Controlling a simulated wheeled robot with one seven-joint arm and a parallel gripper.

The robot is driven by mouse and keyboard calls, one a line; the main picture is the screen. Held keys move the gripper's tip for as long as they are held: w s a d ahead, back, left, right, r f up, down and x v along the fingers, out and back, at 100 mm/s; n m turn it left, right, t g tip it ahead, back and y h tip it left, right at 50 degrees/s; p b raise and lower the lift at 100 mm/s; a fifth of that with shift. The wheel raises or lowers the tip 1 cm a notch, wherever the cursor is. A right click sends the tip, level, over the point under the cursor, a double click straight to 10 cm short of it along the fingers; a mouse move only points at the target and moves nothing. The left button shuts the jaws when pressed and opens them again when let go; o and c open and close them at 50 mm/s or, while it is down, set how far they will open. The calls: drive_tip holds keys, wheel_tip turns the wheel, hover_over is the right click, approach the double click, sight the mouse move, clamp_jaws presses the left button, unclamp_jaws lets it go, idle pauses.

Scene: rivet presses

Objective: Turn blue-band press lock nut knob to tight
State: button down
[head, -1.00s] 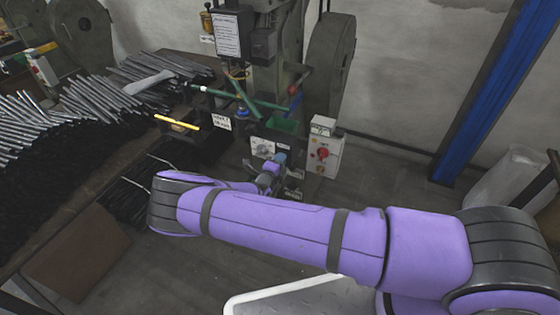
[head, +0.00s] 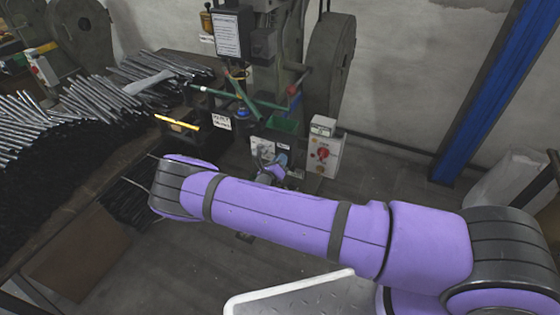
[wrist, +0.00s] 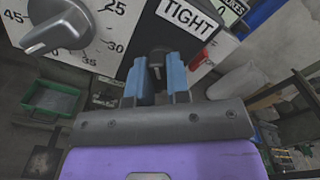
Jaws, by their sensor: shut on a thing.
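The lock nut knob (wrist: 157,60) is small and dark, and sits between my fingertips in the wrist view. My gripper (wrist: 157,78) has blue fingers and is shut on this knob. A black-on-white TIGHT label (wrist: 187,14) is just above and right of the knob. In the head view my gripper (head: 281,161) is at the front panel of the press (head: 262,147), low on the machine. The knob is hidden there. A blue ring (head: 241,112) shows on the press above the panel.
A grey dial knob (wrist: 62,28) with a numbered scale is left of my fingers. A switch box (head: 323,154) with a red knob stands right of the panel. A green tray (wrist: 52,98) is at lower left. A bench (head: 75,215) with metal rods is at left.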

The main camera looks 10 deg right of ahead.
drive_tip(key=shift+m, duration=3.8)
drive_tip(key=c, duration=1.1)
unclamp_jaws()
drive_tip(key=v, duration=1.1)
drive_tip(key=shift+w, duration=0.1)
